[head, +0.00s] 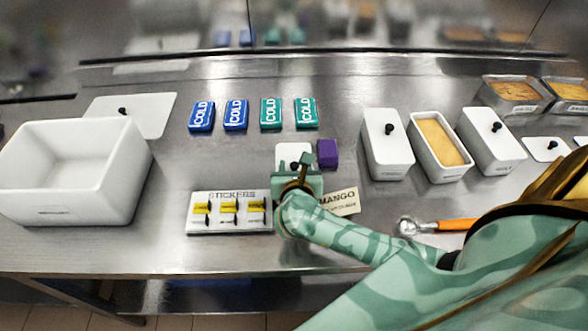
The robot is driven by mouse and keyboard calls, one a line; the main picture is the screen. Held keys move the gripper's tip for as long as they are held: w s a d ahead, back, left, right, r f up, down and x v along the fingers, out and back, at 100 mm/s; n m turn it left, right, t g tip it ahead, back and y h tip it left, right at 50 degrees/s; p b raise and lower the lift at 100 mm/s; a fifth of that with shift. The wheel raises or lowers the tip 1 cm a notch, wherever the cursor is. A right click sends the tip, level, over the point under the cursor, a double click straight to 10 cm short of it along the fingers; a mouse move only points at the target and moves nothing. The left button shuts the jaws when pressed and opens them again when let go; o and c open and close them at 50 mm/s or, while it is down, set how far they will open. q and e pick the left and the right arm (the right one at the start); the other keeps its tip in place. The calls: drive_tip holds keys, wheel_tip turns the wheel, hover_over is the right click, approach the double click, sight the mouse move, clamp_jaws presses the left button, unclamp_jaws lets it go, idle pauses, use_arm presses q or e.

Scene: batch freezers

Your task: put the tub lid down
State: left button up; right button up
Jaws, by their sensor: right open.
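A small white lid (293,150) lies on the steel counter near the middle, with a dark knob partly hidden by my right gripper. My right gripper (294,165) is open, over the lid's near part; whether it touches the knob I cannot tell. An open white tub (417,137) with yellow-orange contents stands to the right, between two lidded white tubs (387,165) (494,157). Another small white lid (536,144) with a dark knob lies at the far right. My left gripper is not in view.
A purple block (327,153) sits right beside the middle lid. A sticker board (230,226), a MANGO card (343,201) and a scoop with orange handle (452,226) lie near the front. Blue and green COLD packs (236,114) lie behind. A large white bin (60,205) stands left.

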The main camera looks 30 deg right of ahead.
drive_tip(key=shift+x, duration=0.8)
drive_tip(key=shift+a, duration=0.1)
clamp_jaws()
drive_tip(key=shift+r, duration=0.1)
